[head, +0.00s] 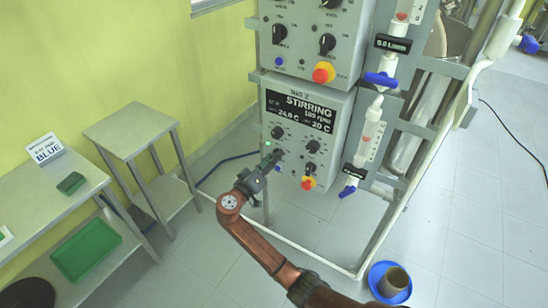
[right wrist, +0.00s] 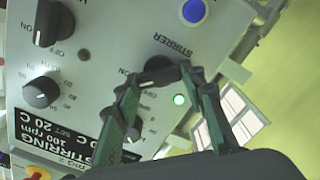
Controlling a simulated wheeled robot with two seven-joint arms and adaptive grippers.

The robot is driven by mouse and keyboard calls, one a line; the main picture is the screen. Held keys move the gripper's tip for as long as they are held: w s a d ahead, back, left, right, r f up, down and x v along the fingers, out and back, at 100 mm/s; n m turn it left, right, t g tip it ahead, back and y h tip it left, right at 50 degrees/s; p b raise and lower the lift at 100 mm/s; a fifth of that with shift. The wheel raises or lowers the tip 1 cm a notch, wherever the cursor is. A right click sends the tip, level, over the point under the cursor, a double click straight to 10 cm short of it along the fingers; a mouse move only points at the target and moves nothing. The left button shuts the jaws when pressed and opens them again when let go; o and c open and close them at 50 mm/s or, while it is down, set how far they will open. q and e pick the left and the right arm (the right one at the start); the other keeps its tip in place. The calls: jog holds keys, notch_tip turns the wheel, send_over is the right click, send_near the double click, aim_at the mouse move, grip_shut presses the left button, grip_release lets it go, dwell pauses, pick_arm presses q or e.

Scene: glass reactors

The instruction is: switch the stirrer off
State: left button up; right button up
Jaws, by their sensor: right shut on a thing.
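The lower control box (head: 315,110) has a black display (head: 308,110) reading STIRRING and 100 rpm. A green light (head: 268,143) is lit on its face, and this light also shows in the right wrist view (right wrist: 180,99). My right gripper (head: 274,158) is at the left part of the panel. In the right wrist view its fingers (right wrist: 160,76) are shut on the black stirrer knob (right wrist: 158,64), beside the STIRRER label. The fingers hide part of the knob, so its pointer cannot be read. My left gripper is not in view.
A blue button (right wrist: 193,11) is close to the held knob. Other black knobs (head: 313,147) and a red-and-yellow stop button (head: 308,183) are on the same panel. Blue-handled valves (head: 348,191) stand at the right. A side table (head: 130,130) stands left; floor between is clear.

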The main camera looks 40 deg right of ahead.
pick_arm(q)
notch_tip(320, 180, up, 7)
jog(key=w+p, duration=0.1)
jog(key=p, duration=0.6)
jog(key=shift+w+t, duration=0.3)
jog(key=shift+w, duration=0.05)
pick_arm(e)
jog(key=n, duration=0.9)
jog(key=shift+f+n, duration=0.15)
jog(key=shift+n, duration=0.25)
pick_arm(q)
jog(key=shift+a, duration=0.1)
pick_arm(e)
jog(key=o, duration=1.2)
jog(key=shift+c, duration=0.2)
